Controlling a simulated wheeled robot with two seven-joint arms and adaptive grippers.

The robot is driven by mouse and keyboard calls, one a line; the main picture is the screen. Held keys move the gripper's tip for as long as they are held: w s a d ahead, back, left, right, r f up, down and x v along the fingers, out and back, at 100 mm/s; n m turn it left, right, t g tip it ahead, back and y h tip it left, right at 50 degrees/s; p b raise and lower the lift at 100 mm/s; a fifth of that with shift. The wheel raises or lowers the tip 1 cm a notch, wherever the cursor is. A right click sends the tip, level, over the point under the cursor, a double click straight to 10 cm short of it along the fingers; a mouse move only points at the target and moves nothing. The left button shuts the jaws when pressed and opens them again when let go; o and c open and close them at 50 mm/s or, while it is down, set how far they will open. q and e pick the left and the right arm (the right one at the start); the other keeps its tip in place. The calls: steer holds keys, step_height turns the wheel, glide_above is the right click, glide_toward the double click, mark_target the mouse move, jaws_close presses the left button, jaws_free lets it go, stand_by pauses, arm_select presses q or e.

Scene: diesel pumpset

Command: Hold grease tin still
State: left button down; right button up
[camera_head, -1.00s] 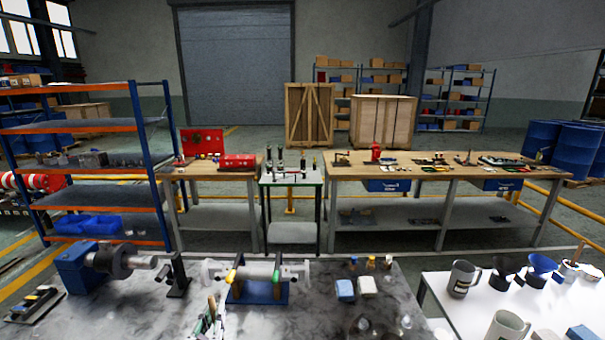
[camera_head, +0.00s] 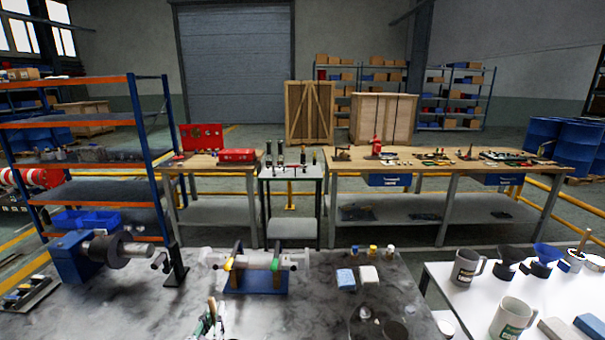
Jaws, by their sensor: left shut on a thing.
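I cannot pick out the grease tin for certain. My right gripper is not in view.
A blue stand with a pale cylinder (camera_head: 258,260) is mid-bench. A blue machine with a shaft (camera_head: 75,258) is at left. A white table (camera_head: 475,300) holds mugs and funnels. Bench space between them is partly clear.

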mark_target(210, 304)
arm_select(q)
steer(key=shift+r, duration=0.1)
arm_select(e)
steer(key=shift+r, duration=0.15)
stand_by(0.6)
arm_select(q)
steer(key=shift+r+p, duration=1.05)
steer(key=shift+p, duration=0.05)
steer(key=shift+r+p, duration=1.35)
steer(key=shift+r, duration=0.2)
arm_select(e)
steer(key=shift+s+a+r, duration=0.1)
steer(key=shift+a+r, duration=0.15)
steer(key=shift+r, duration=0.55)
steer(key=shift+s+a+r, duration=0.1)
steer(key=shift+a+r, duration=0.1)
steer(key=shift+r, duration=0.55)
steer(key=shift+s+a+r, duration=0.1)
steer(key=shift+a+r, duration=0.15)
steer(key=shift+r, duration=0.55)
